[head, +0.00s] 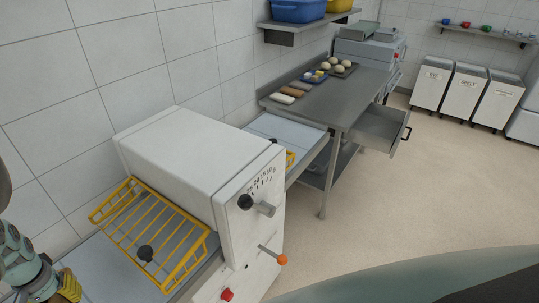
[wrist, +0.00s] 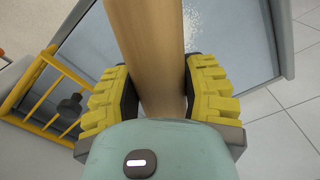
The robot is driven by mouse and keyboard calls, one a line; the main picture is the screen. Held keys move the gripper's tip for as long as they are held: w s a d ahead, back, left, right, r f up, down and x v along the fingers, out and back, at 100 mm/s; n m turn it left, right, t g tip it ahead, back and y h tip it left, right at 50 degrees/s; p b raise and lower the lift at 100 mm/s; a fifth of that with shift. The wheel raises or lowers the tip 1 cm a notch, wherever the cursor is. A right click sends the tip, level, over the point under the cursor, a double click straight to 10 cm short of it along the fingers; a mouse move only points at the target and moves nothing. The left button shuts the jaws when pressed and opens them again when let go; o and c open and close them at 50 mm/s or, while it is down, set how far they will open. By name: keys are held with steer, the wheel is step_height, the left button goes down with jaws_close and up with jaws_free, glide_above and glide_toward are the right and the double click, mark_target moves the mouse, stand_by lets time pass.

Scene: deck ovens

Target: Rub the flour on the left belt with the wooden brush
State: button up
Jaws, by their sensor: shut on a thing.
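My gripper (wrist: 160,85) is shut on the wooden brush (wrist: 145,30), whose pale handle runs up between the yellow fingers in the wrist view. The brush's far end is out of the frame. A patch of white flour (wrist: 196,16) lies on the grey-blue left belt (wrist: 238,40), partly hidden behind the handle. In the head view the left belt (head: 105,268) is at the lower left, beside the white dough sheeter (head: 190,165). Only part of my gripper (head: 68,287) shows there, at the bottom left edge over the belt; the brush is not visible there.
A yellow wire guard (head: 150,228) with a black knob stands over the belt beside the sheeter. A lever with an orange knob (head: 282,260) sticks out in front. A steel table (head: 325,105) with rolls and an open drawer (head: 378,128) stands beyond. The floor at right is clear.

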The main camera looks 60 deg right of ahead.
steer(key=shift+m, duration=0.8)
steer(key=s+f+b, duration=0.1)
steer(key=f+b, duration=0.1)
steer(key=f, duration=0.2)
steer(key=s+d+f+b, duration=0.1)
steer(key=f+b, duration=0.1)
steer(key=f, duration=0.2)
steer(key=s+d+f+b, duration=0.1)
steer(key=s+f+b, duration=0.1)
steer(key=f+b, duration=0.1)
steer(key=shift+s+f, duration=0.1)
steer(key=shift+f, duration=0.55)
steer(key=shift+f+b, duration=0.85)
steer(key=shift+f, duration=0.15)
